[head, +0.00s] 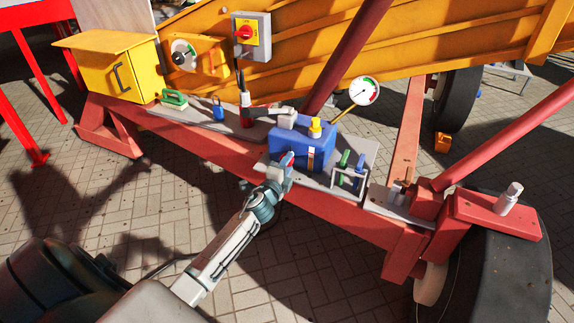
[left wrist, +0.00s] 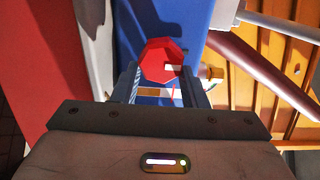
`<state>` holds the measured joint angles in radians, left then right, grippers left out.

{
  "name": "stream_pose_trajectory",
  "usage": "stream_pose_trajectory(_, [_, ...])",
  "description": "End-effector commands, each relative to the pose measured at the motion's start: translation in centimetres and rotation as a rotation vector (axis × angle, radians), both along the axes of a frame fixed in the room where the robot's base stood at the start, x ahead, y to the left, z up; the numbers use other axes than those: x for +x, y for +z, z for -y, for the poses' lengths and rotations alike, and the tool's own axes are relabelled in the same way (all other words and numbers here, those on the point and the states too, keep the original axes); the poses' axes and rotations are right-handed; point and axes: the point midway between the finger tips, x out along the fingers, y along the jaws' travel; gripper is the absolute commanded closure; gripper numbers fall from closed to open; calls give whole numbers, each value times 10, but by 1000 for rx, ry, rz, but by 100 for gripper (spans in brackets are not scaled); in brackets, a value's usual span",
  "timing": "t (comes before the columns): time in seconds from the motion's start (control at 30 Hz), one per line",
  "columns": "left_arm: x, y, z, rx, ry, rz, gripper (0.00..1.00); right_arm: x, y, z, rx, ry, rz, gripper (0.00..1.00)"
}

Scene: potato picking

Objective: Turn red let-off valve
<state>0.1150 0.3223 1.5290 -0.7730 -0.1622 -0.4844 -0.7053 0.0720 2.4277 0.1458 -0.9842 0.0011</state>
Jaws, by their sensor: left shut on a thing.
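The red let-off valve is a small red knob (head: 287,158) on the front of a blue box (head: 318,138). In the left wrist view it is a red octagonal knob (left wrist: 158,58) in front of the blue surface (left wrist: 170,14). My left gripper (head: 285,167) reaches up to the front of the box. In the left wrist view its two fingers (left wrist: 165,88) stand on either side of the knob, and the gripper is shut on it. The fingers partly hide the knob in the head view. My right gripper is not in view.
A yellow cap (head: 315,127) tops the blue box. Right of it is a rack with green and blue handles (head: 349,174). A gauge (head: 365,91) stands behind. A red frame beam (head: 230,158) runs below, and a wheel (head: 505,260) is at right. Paving (head: 150,200) is open at left.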

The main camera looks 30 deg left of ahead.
Motion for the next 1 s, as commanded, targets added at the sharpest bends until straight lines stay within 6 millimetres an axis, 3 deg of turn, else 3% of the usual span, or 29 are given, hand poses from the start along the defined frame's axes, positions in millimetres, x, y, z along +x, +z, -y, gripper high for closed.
stream_pose_trajectory(0.47, [-1,-2,0,14,0,-4,84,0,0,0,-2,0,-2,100])
stream_pose_trajectory(0.5, [-1,-2,0,13,0,-4,57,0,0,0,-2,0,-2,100])
stream_pose_trajectory(0.6, [0,-2,0,13,0,-4,40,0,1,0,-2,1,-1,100])
stream_pose_trajectory(1.0, [-9,-2,1,14,-1,-3,40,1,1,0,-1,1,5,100])
